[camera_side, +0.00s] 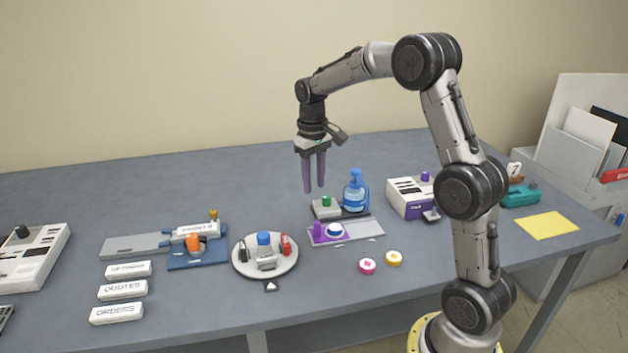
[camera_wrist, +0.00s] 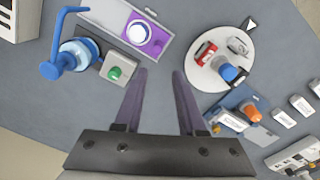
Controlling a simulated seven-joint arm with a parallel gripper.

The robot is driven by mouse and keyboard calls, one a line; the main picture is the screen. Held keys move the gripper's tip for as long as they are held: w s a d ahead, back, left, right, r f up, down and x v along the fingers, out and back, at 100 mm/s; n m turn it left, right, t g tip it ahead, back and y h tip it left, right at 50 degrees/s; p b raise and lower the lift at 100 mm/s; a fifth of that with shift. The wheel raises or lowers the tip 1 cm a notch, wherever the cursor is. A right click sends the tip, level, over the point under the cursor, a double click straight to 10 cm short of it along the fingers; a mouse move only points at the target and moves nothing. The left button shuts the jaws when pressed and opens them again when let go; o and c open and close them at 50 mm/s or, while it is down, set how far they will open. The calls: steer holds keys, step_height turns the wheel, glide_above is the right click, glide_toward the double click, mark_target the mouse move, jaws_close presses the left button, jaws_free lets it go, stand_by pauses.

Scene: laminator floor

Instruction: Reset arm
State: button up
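My gripper (camera_side: 314,188) hangs over the grey table (camera_side: 150,214), fingers pointing down. In the wrist view its two purple-grey fingers (camera_wrist: 160,72) stand apart with nothing between them. It is well above the table surface. In the side view it hangs behind the round white tray and to the left of the blue bottle. My arm is raised and bent over the table from its base at the lower right.
A blue bottle (camera_side: 355,192), a grey box with a green knob (camera_side: 326,208) and a purple plate (camera_side: 318,239) stand near the gripper. A round white tray (camera_side: 240,264) holds small items. White labelled blocks (camera_side: 122,290) lie front left. Yellow paper (camera_side: 547,226) lies right.

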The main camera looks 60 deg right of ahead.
steer(key=shift+a, duration=0.1)
steer(key=s+a+r+n+t, duration=0.1)
steer(key=s+a+r+t, duration=0.1)
steer(key=s+a+r, duration=0.3)
steer(key=s+a+r+n+t, duration=0.1)
steer(key=s+a+r, duration=0.2)
steer(key=a+r, duration=0.35)
steer(key=s+a+f+t, duration=0.1)
steer(key=s+a+f, duration=0.1)
steer(key=s, duration=0.6)
steer(key=s+a+f+n+t, duration=0.1)
steer(key=s+a, duration=0.3)
steer(key=s, duration=0.4)
steer(key=shift+s+f+n+t, duration=0.15)
steer(key=shift+f+n+t, duration=0.15)
steer(key=shift+f, duration=0.6)
